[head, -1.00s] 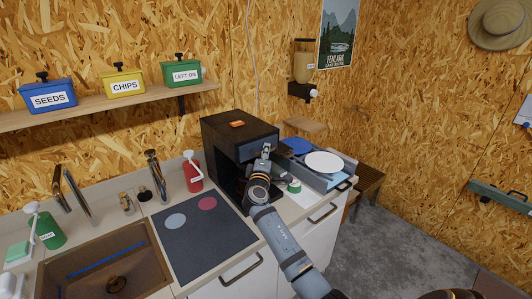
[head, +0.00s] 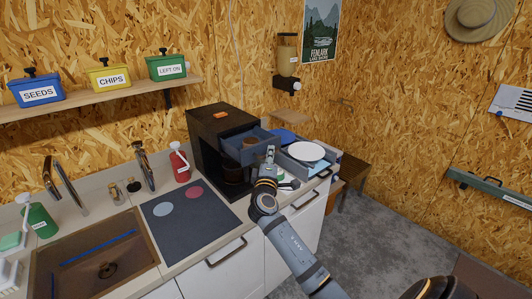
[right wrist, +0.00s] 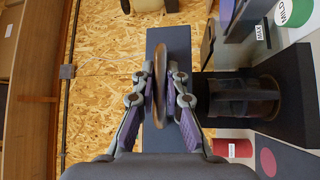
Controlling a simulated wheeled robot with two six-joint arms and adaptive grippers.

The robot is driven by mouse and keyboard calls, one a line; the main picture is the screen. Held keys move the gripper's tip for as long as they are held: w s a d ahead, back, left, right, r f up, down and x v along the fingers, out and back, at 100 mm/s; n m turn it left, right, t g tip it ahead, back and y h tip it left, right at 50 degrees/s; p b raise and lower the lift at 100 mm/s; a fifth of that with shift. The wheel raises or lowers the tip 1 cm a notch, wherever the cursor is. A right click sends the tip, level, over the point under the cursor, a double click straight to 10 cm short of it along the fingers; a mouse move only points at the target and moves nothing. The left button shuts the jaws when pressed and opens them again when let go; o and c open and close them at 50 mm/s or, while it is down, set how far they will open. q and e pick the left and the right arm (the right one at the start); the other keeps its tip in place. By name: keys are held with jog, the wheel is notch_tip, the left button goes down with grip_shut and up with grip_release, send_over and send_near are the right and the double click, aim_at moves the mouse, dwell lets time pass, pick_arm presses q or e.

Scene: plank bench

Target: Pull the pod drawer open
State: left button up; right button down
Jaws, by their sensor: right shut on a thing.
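The black coffee machine (head: 207,125) stands on the counter. Its slate-blue pod drawer (head: 258,137) sticks out from the upper front, with a round brown thing (head: 249,142) inside. My right gripper (head: 270,158) is at the drawer's front. In the right wrist view the drawer front (right wrist: 172,42) is a blue-grey panel, and my right gripper (right wrist: 163,95) is shut on its brown rounded handle (right wrist: 161,72), one finger on each side. A dark jug (head: 233,172) stands in the machine below the drawer. My left gripper is out of view.
A dish rack (head: 332,173) with a white plate (head: 306,151) stands right of the machine, close to my right arm. A dark mat (head: 190,231) with two discs lies left. The sink (head: 100,250) is farther left. Open floor (head: 380,215) lies to the right.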

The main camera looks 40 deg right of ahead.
jog(key=shift+w, duration=0.1)
jog(key=c, duration=1.8)
grip_release()
jog(key=shift+o, duration=2.2)
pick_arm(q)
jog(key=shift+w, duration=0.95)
pick_arm(e)
jog(key=v, duration=1.2)
jog(key=shift+f, duration=0.1)
